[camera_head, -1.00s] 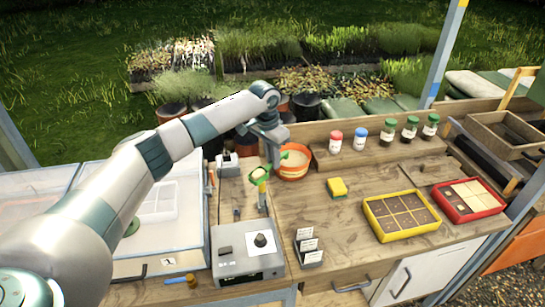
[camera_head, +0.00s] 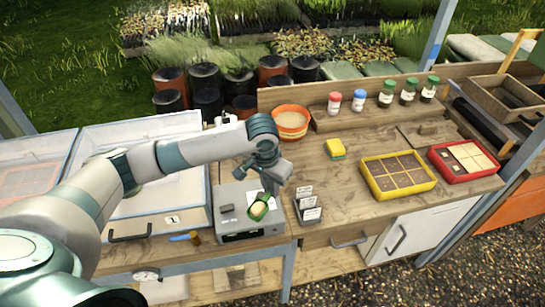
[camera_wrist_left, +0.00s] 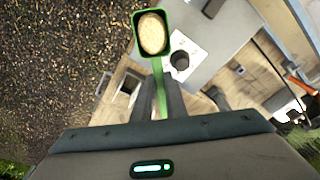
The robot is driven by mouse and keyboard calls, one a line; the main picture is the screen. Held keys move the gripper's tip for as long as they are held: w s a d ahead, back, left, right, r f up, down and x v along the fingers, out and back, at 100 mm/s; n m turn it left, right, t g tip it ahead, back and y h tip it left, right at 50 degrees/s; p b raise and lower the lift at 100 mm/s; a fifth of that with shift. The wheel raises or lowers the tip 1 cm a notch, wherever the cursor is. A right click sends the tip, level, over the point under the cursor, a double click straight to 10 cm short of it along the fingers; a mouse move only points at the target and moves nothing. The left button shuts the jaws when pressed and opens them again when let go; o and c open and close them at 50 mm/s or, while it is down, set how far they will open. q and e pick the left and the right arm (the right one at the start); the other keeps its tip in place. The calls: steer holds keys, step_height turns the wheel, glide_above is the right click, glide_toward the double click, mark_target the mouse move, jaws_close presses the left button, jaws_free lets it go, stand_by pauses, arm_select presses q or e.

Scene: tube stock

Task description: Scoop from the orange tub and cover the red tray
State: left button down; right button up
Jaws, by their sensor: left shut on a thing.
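My left gripper (camera_head: 268,188) is shut on the handle of a green scoop (camera_head: 259,208) and holds it over the grey box-shaped device. In the left wrist view the scoop's cup (camera_wrist_left: 136,25) holds a rounded heap of pale tan material (camera_wrist_left: 153,34). The orange tub (camera_head: 290,135) stands at the back of the bench, behind the gripper, with pale contents. The red tray (camera_head: 472,178) sits at the right of the bench. Some of its cells look pale tan and the left part shows dark. My right gripper is not in view.
The grey device (camera_head: 232,228) stands at the bench's front, with card holders (camera_head: 308,210) beside it. A yellow tray (camera_head: 402,197) with dark cells lies left of the red tray. A yellow-green sponge (camera_head: 335,148) lies mid-bench. Several capped jars (camera_head: 387,94) line the back shelf.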

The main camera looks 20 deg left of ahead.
arm_select(q)
steer(key=s+d+f+n+b, duration=0.1)
steer(key=s+d, duration=0.1)
steer(key=s, duration=0.5)
steer(key=s+d+f+n+b, duration=0.1)
steer(key=s+d+f+b, duration=0.1)
steer(key=s, duration=0.5)
step_height(320, 180, down, 12)
steer(key=s+b, duration=0.1)
steer(key=b, duration=1.1)
steer(key=shift+f+b, duration=0.25)
steer(key=shift+b, duration=0.1)
steer(key=shift+s, duration=0.1)
